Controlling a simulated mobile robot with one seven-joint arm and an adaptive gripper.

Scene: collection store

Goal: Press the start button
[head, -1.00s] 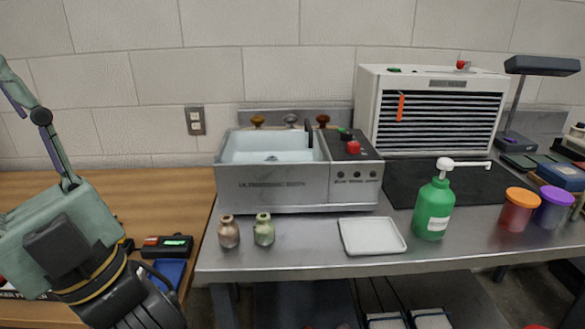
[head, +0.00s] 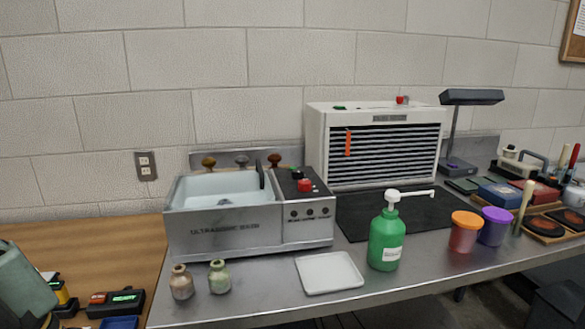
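A steel ultrasonic bath (head: 225,241) with an open, pale basin stands on the metal bench, left of centre. The white louvred cabinet (head: 318,150) behind carries a small green button (head: 340,108) and a red one (head: 402,99) on top. No start label is readable on any of them. Only a teal part of my arm shows at the lower left edge; my gripper's fingers are out of frame, well away from the buttons.
Two small vases (head: 181,284) and a white tray (head: 328,273) stand in front of the bath. A green pump bottle (head: 386,243), an orange-lidded jar (head: 464,233) and a purple-lidded jar (head: 494,227) stand to the right. A wooden table (head: 90,245) adjoins on the left.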

